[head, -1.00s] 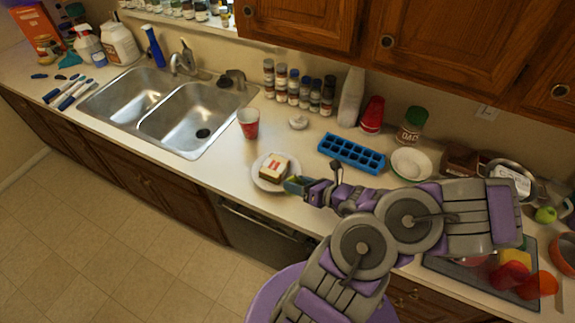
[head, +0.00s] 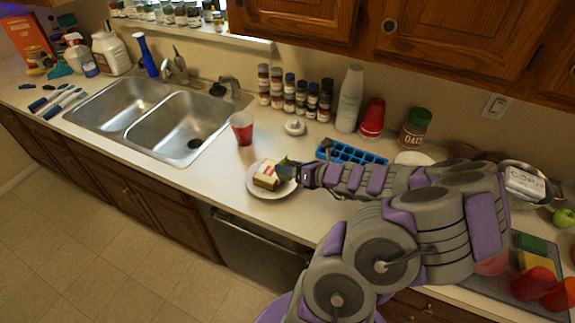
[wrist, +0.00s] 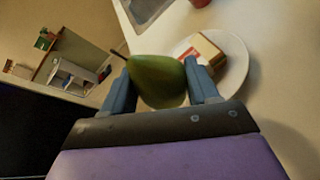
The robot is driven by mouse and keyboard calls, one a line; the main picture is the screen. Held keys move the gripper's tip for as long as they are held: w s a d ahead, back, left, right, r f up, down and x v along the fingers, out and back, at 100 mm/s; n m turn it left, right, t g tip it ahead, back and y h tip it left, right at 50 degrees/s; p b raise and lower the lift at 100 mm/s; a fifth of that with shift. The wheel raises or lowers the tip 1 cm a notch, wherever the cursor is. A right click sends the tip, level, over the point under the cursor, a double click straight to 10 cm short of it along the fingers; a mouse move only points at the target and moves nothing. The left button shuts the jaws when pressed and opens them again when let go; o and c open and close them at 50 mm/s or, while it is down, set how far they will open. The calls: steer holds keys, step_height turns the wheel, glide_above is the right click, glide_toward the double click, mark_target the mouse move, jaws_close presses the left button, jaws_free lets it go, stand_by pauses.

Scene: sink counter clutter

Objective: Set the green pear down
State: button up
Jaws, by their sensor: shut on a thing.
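The green pear (wrist: 158,80) is between the two fingers of my gripper (wrist: 160,88) in the wrist view, its stem pointing up and left. The fingers press on both its sides. In the head view my gripper (head: 290,170) is at the right edge of a white plate (head: 256,190), and the pear is mostly hidden there. The plate holds a sandwich-like block (head: 266,174), which also shows in the wrist view (wrist: 208,52) just beyond the pear. I cannot tell whether the pear touches the plate or counter.
A red cup (head: 242,128) stands behind the plate. A blue ice tray (head: 352,153) lies behind my arm. The double sink (head: 165,120) is to the left. Bare counter lies left of the plate. Spice jars, cups and an oats jar (head: 415,130) line the wall.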

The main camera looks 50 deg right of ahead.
steer(key=w+d+f+b, duration=0.1)
steer(key=w+d+f, duration=0.1)
steer(key=w+d+f+b, duration=0.1)
steer(key=w+f, duration=0.1)
steer(key=shift+w+d, duration=0.3)
steer(key=shift+d, duration=0.1)
steer(key=shift+f, duration=0.1)
steer(key=shift+f, duration=0.4)
steer(key=shift+f, duration=0.15)
steer(key=o, duration=1.1)
steer(key=shift+o, duration=0.2)
